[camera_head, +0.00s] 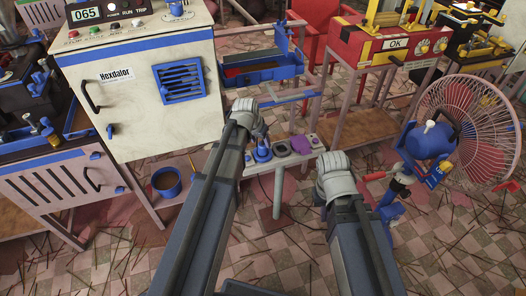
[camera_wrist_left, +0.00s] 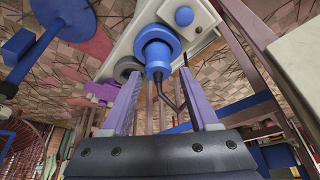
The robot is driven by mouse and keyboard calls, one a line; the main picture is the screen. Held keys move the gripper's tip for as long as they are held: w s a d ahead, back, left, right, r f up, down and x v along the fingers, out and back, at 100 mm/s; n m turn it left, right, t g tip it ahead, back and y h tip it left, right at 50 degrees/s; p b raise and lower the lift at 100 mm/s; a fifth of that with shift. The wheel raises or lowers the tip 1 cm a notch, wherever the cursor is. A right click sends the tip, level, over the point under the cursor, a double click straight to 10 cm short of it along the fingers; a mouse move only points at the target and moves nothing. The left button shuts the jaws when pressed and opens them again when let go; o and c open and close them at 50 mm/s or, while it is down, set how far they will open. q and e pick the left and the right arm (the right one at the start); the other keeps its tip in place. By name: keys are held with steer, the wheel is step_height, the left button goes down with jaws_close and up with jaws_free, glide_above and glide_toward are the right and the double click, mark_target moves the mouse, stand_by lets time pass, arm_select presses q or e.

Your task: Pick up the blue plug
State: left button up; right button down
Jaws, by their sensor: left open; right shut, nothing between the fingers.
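The blue plug (camera_wrist_left: 157,52) is round with a wide flange and a narrower end, and a dark cable or rod runs beside it. It stands on a small pale shelf (camera_head: 258,168), where it also shows in the head view (camera_head: 262,153). My left gripper (camera_wrist_left: 161,74) is open, its two purple-grey fingers pointing at the plug, one on each side of its narrow end in the left wrist view. I cannot tell whether they touch it. In the head view the left gripper (camera_head: 246,118) is mostly hidden by its own wrist. My right gripper (camera_head: 333,178) is right of the shelf, shut and empty.
A dark ring (camera_head: 281,149), a purple piece (camera_head: 301,144) and a small grey piece (camera_head: 315,141) share the shelf. A white Hexdalor cabinet (camera_head: 130,120) stands left. A blue-hubbed fan (camera_head: 470,125) stands right.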

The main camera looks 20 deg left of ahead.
mark_target(262, 145)
arm_select(q)
steer(key=b+x, duration=0.4)
steer(key=x, duration=0.1)
steer(key=shift+s+d+f+b, duration=0.15)
steer(key=shift+s+f+b, duration=0.05)
steer(key=shift+b, duration=0.15)
steer(key=shift+r, duration=0.15)
steer(key=shift+c, duration=0.3)
jaws_close()
